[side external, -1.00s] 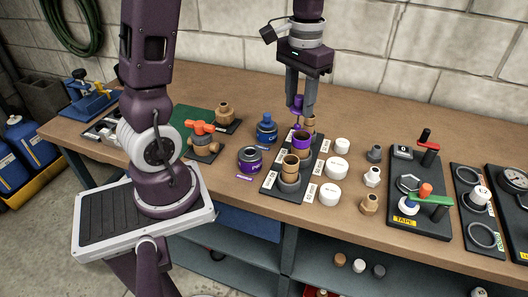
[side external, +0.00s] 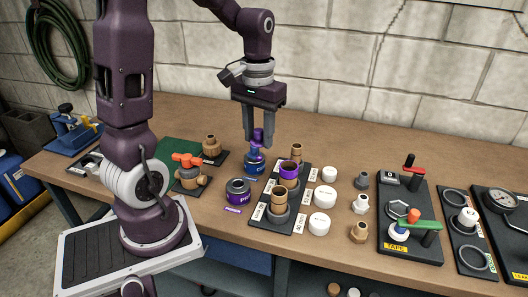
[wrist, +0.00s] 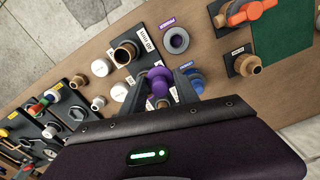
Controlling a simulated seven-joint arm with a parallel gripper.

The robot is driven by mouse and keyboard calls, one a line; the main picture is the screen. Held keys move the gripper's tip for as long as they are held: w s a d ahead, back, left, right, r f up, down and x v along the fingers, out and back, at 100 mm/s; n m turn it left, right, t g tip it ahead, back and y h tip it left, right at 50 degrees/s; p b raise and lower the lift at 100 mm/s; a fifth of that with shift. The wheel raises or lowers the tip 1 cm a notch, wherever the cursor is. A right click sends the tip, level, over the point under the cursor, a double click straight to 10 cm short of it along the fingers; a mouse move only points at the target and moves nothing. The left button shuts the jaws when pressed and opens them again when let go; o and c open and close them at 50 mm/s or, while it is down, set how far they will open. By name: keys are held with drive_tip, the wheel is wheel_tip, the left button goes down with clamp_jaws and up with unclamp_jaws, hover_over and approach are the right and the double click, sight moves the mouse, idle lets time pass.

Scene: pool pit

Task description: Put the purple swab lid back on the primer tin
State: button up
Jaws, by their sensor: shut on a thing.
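My gripper (side external: 258,138) is shut on the purple swab lid (side external: 258,136), which also shows between the fingers in the wrist view (wrist: 160,84). The lid is held above the bench, and in the side view it overlaps the top of the blue cement tin. The primer tin (side external: 238,191) is dark with a purple label and stands on the bench, in front of and left of the lid. In the wrist view the primer tin (wrist: 176,40) shows an uncovered round top, above and right of the lid. The swab's lower end is hard to make out.
The blue cement tin (side external: 254,163) stands behind the primer tin. Right of them is a black board with several pipe fittings, one with a purple band (side external: 289,169). White caps (side external: 320,223) stand beyond it. An orange-handled valve (side external: 187,172) is to the left.

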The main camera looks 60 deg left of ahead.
drive_tip(key=s+a+f+n, duration=0.2)
drive_tip(key=s+f+n, duration=0.1)
drive_tip(key=s+f, duration=0.2)
drive_tip(key=shift+a+f, duration=0.35)
drive_tip(key=shift+f, duration=0.3)
drive_tip(key=shift+f, duration=0.3)
idle(0.7)
drive_tip(key=shift+f, duration=0.7)
drive_tip(key=shift+f, duration=0.25)
drive_tip(key=shift+f, duration=0.75)
drive_tip(key=shift+f, duration=0.2)
drive_tip(key=shift+f, duration=0.75)
